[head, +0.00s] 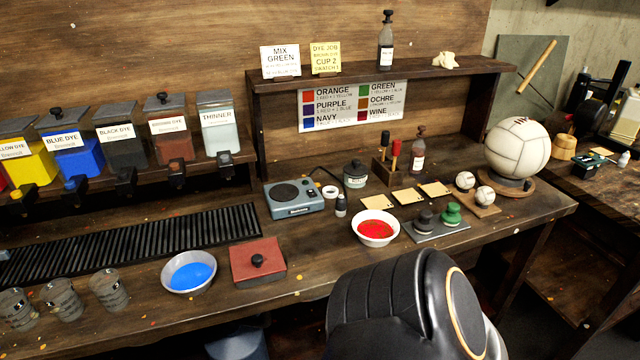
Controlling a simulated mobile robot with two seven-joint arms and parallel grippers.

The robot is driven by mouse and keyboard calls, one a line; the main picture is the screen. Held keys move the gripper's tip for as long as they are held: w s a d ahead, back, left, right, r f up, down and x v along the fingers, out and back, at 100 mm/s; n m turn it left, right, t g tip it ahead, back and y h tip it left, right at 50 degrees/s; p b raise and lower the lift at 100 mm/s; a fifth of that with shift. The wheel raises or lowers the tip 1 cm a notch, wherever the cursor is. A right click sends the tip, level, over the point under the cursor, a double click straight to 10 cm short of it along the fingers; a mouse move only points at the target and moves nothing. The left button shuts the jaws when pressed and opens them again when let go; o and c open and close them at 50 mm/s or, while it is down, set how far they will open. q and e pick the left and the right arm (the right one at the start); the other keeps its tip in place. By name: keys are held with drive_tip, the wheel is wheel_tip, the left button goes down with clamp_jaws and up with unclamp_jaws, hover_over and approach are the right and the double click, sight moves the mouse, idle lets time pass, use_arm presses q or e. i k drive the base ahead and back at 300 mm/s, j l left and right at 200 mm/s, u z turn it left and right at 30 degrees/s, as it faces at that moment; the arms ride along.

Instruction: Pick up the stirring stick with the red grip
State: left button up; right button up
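The stirring stick with the red grip (396,149) stands upright in a small wooden holder (381,172) towards the back of the bench, below the shelf. A second stick with a dark grip (381,140) stands beside it in the same holder. The lower ends of both sticks are hidden in the holder. Neither my left nor my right gripper is in view. A large dark arm link of mine fills the lower middle of the picture, in front of the bench edge.
A labelled bottle (418,152) stands close right of the holder, and a dark-lidded jar (355,174) stands to its left. Tan swatches (406,196) and a white bowl of red dye (376,228) lie in front. The shelf (380,81) overhangs behind.

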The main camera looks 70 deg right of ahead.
sight(397, 143)
drive_tip(key=z, duration=2.65)
drive_tip(key=u, duration=0.75)
drive_tip(key=l+u, duration=0.75)
drive_tip(key=u, duration=0.25)
drive_tip(key=k+l+u, duration=0.15)
drive_tip(key=l, duration=0.15)
drive_tip(key=l+u, duration=0.15)
drive_tip(key=l, duration=0.15)
drive_tip(key=k+l+u, duration=0.15)
drive_tip(key=k+l, duration=0.05)
drive_tip(key=l, duration=0.05)
